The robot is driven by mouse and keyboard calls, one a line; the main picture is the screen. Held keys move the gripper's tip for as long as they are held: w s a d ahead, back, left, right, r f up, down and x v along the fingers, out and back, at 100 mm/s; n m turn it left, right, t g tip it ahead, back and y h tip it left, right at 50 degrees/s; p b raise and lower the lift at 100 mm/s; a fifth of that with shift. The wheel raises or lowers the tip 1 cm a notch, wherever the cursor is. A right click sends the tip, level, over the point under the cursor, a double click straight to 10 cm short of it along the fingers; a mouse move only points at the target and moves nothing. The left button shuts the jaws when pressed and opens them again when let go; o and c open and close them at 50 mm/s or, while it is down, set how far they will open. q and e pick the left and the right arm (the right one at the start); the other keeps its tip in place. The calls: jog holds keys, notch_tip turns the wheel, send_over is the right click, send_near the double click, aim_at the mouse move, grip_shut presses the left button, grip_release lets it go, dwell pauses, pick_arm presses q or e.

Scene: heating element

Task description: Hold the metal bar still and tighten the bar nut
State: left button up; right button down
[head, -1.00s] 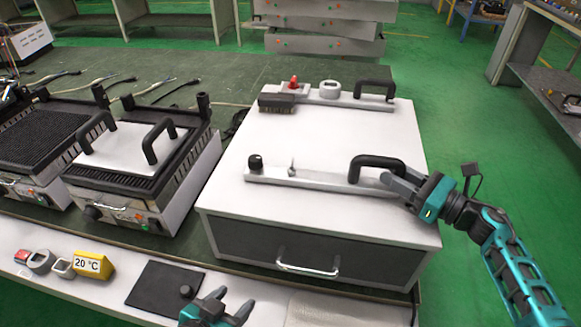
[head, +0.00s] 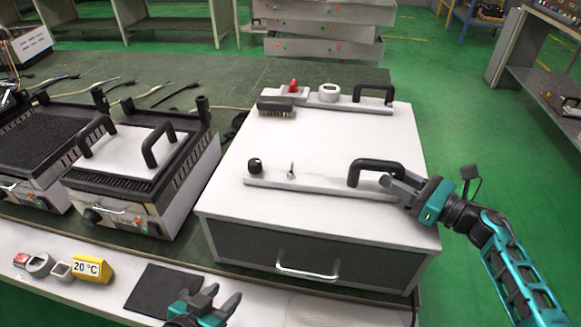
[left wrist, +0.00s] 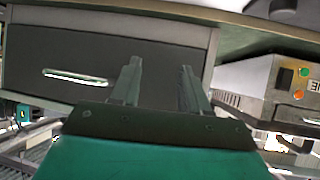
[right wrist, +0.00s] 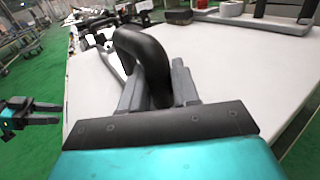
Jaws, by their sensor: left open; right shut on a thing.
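The front metal bar (head: 325,183) lies on the white box lid. It carries a black knob (head: 255,165) at its left end, a bare thin upright pin (head: 291,171) and a black handle (head: 376,167) at its right. My right gripper (head: 390,183) is shut on the handle's near leg; in the right wrist view the fingers flank the black handle (right wrist: 146,55). My left gripper (head: 223,299) is open and empty over the dark mat (head: 150,287) at the front. In the left wrist view nothing shows between its fingers (left wrist: 158,75). I cannot tell which part is the nut.
A second bar (head: 345,103) with a handle lies at the lid's back, beside a brush-like block (head: 276,107). A grill (head: 130,175) stands to the left. A yellow 20 °C block (head: 91,266) and small parts lie front left. The lid's middle is clear.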

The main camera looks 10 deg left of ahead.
pick_arm(q)
jog(key=w+a+r+n+t, duration=0.1)
jog(key=w+a+r+n, duration=0.1)
jog(key=w+a+r, duration=0.3)
jog(key=w+a+r+n+t, duration=0.2)
jog(key=w+a+r, duration=0.1)
jog(key=a, duration=0.5)
jog(key=w+a+r+t+h, duration=0.2)
jog(key=w+r+t, duration=0.1)
jog(key=w+r, duration=0.55)
jog(key=w+d+r+m+g+h, duration=0.2)
jog(key=d+r+m+h, duration=0.35)
jog(key=d, duration=0.45)
jog(key=w+d+r+m+g+h, duration=0.15)
jog(key=d+r+m+h, duration=0.25)
jog(key=d+m+h, duration=0.4)
jog(key=s+d+r+m+g, duration=0.1)
jog(key=s+d+m+g, duration=0.2)
jog(key=d+m+g, duration=1.3)
jog(key=m+t+y, duration=0.2)
jog(key=m+y, duration=0.2)
jog(key=y, duration=1.4)
send_near(291, 172)
jog(key=shift+h, duration=0.25)
jog(key=f, duration=0.8)
jog(key=shift+s+a, duration=0.2)
jog(key=shift+s, duration=0.05)
